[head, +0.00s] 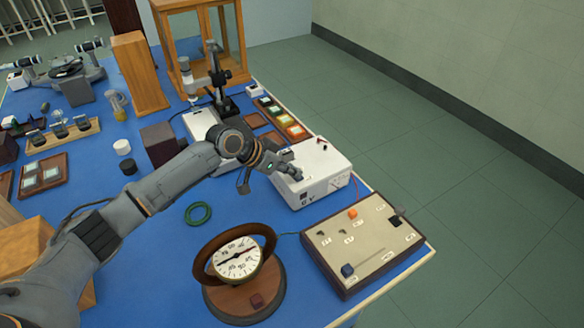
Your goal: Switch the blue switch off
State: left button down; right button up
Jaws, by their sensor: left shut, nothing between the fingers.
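A beige control panel (333,239) in a wooden frame lies at the bench's front right. A dark blue knob or switch (348,270) sits at its near left corner; its on or off position is too small to read. My left gripper (294,174) is shut and empty. It is over the top of a white power box (318,187) marked "0 V", behind the panel and well apart from the dark blue piece. The gripper hides part of the box's top, and I cannot tell if it touches it. My right gripper is out of view.
A round dial gauge (238,257) on a wooden base stands left of the panel. An orange knob (352,213) and a black lever (397,216) are on the panel. A green ring (198,213) lies on the blue bench top. Open floor lies to the right.

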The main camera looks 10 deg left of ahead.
pick_arm(q)
jog(key=shift+s+d+f+y+p, duration=0.15)
jog(key=shift+f+y+p, duration=0.1)
jog(key=shift+y+p, duration=0.15)
jog(key=shift+f, duration=0.1)
